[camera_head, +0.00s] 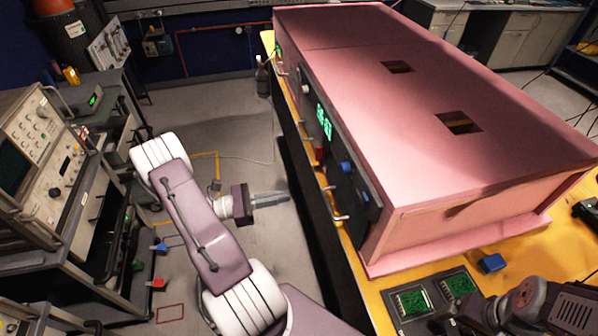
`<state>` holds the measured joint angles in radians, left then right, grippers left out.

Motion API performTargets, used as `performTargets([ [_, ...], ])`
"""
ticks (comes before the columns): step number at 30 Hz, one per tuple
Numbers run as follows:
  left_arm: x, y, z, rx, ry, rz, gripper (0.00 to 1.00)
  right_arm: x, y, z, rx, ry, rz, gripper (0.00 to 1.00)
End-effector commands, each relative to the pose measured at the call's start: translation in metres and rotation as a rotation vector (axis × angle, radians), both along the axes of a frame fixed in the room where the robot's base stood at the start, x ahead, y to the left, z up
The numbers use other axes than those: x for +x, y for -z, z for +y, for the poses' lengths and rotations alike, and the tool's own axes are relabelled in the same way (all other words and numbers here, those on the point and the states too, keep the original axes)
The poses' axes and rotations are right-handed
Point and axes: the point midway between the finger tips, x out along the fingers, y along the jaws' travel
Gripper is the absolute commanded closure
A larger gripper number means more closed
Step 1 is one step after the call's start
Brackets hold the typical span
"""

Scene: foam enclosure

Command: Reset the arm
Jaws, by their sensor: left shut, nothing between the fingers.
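My left arm comes in from the lower left and bends over the floor. Its gripper (284,198) points right, toward the front of the bench, with its slim grey fingers together and nothing between them. It hangs in free space, apart from the bench and the pink foam enclosure (350,45). Part of my right arm shows dark at the bottom right corner, over the yellow bench top. The jaws of my right gripper (468,318) are too dark and cut off to read.
The enclosure stands on the yellow bench (540,250), its dark front panel carrying a green display (324,121) and blue knobs. Green circuit boards (411,301) and a blue block (491,263) lie near its corner. An oscilloscope (40,150) stands on the left rack.

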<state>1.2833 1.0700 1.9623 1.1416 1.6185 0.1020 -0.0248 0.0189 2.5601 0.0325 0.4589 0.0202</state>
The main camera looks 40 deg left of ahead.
Motion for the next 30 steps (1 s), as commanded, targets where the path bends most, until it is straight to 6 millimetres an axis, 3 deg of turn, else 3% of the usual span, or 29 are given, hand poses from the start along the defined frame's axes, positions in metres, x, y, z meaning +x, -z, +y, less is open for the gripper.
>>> performTargets([
  [5, 0.0, 0.0, 0.0, 0.001, 0.001, 0.001, 1.0, 0.0, 0.0, 0.0, 0.0, 0.0, 0.0, 0.15],
  [8, 0.002, 0.0, -0.016, 0.04, 0.068, 0.021, 1.0, 0.0, 0.0, 0.0, 0.0, 0.0, 0.0, 0.15],
  [11, -0.003, 0.004, -0.067, 0.19, 0.302, 0.078, 1.0, 0.0, 0.0, 0.0, 0.0, 0.0, 0.0, 0.15],
  [13, -0.022, 0.013, -0.112, 0.383, 0.562, 0.116, 1.0, 0.0, 0.0, 0.0, 0.0, 0.0, 0.0, 0.15],
  [16, -0.06, 0.027, -0.149, 0.727, 0.938, 0.099, 1.0, 0.0, 0.0, 0.0, 0.0, 0.0, 0.0, 0.15],
  [18, -0.08, 0.035, -0.155, 1.003, 1.187, 0.017, 1.0, 0.0, 0.0, 0.0, 0.0, 0.0, 0.0, 0.15],
  [20, -0.086, 0.037, -0.153, 1.238, 1.366, -0.101, 1.0, 0.0, 0.0, 0.0, 0.0, 0.0, 0.0, 0.15],
  [24, -0.07, 0.027, -0.152, 1.672, 1.614, -0.446, 1.0, 0.0, 0.0, 0.0, 0.0, 0.0, 0.0, 0.15],
  [27, -0.056, 0.018, -0.159, 1.836, 1.672, -0.632, 1.0, 0.0, 0.0, 0.0, 0.0, 0.0, 0.0, 0.15],
  [30, -0.05, 0.014, -0.163, 1.9, 1.688, -0.714, 1.0, 0.0, 0.0, 0.0, 0.0, 0.0, 0.0, 0.15],
])
